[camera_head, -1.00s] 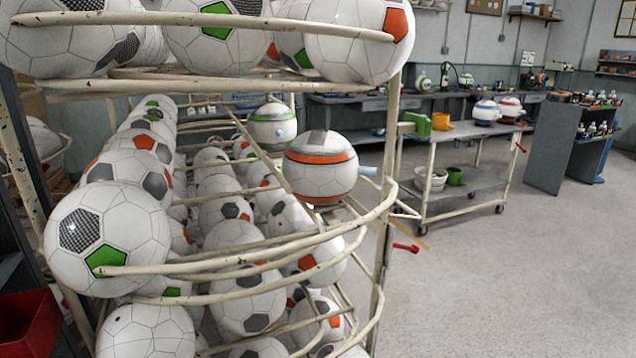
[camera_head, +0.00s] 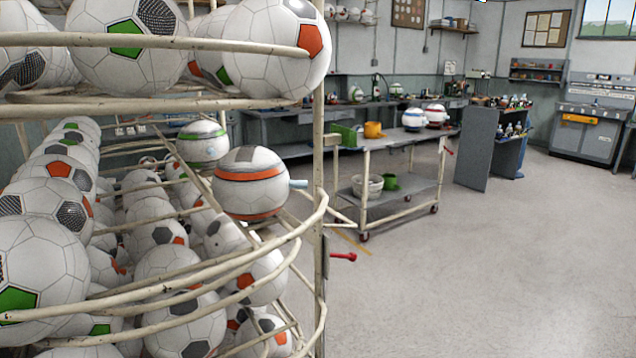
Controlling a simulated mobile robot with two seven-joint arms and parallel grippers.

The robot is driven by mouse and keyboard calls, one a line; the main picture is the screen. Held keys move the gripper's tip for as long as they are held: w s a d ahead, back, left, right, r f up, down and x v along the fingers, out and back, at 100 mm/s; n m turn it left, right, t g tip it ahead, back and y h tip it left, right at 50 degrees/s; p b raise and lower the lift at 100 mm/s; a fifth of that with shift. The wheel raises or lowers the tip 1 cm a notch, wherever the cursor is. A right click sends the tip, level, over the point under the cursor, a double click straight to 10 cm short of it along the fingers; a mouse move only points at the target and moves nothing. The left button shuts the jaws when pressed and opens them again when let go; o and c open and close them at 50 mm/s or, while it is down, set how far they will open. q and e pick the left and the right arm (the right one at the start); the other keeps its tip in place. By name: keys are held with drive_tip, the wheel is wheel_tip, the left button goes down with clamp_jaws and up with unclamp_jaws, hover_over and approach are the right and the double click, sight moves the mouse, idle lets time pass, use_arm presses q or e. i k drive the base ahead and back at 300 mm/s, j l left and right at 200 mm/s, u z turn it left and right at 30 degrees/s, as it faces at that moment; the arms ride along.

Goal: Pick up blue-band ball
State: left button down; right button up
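A white ball with a blue band (camera_head: 412,119) sits on the top shelf of a wheeled cart (camera_head: 390,203) in the middle distance. It is small in the picture. A white ball with a red band (camera_head: 436,115) sits just to its right, close beside or touching it. Neither of my grippers shows in the head view.
A metal rack (camera_head: 318,200) full of soccer balls fills the left side, with an orange-band ball (camera_head: 248,182) and a green-band ball (camera_head: 203,144). Open floor (camera_head: 480,270) lies right.

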sight(413, 118)
drive_tip(key=i+l+z, duration=0.4)
drive_tip(key=l, duration=0.15)
drive_tip(key=i+l+z, duration=1.15)
drive_tip(key=i, duration=0.15)
drive_tip(key=i+j+u, duration=0.1)
drive_tip(key=i+u, duration=0.25)
drive_tip(key=i, duration=0.3)
drive_tip(key=i+l+u, duration=0.1)
drive_tip(key=i+u, duration=0.25)
drive_tip(key=i, duration=0.25)
drive_tip(key=i+u, duration=0.15)
drive_tip(key=i, duration=0.4)
drive_tip(key=i+u, duration=0.15)
drive_tip(key=i, duration=0.4)
drive_tip(key=i+u, duration=0.2)
drive_tip(key=i, duration=0.35)
drive_tip(key=i+l+u, duration=0.15)
drive_tip(key=i, duration=0.35)
drive_tip(key=i+l+u, duration=0.15)
drive_tip(key=i, duration=0.4)
drive_tip(key=i+l+u, duration=0.8)
drive_tip(key=k+j, duration=0.05)
